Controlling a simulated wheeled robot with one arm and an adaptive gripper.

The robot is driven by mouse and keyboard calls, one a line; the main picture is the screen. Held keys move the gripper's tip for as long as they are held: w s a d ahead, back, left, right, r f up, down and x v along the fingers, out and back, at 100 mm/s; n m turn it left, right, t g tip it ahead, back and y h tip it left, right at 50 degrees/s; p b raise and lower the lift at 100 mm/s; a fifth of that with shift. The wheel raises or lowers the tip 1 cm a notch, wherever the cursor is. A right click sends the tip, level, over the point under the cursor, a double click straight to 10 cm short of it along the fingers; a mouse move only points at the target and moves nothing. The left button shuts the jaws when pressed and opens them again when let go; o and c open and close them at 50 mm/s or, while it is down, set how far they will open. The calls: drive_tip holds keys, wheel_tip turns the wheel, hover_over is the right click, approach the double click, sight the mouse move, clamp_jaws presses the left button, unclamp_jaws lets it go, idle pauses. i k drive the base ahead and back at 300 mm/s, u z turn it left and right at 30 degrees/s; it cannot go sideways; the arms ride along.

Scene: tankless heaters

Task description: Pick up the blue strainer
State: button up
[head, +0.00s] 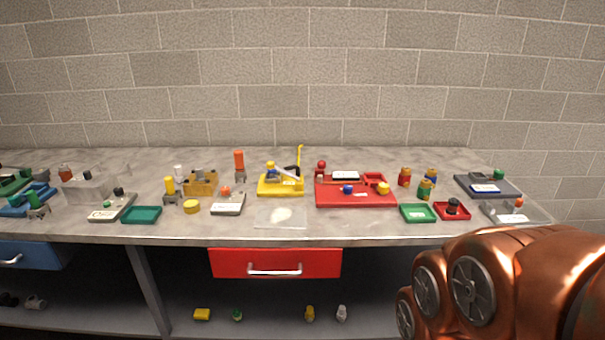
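No thing here is large enough for me to tell surely as the blue strainer. Small blue items show in the head view: a blue round piece (347,189) on the red board (335,202), a blue-topped piece (431,176) right of that board, and a blue piece (270,167) on the yellow board (268,190). My copper-coloured arm fills the lower right foreground, in front of the bench's front edge. My gripper is not in view.
A long grey bench (340,228) stands against a block wall. A green tray (141,215), a smaller green tray (418,212) and a dark board (510,192) lie on it. Below are a closed red drawer (230,262), a blue drawer (40,253) and a shelf with small parts.

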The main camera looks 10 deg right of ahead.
sight(272, 173)
drive_tip(key=z, duration=1.35)
drive_tip(key=i, duration=2.35)
drive_tip(key=u, duration=4.15)
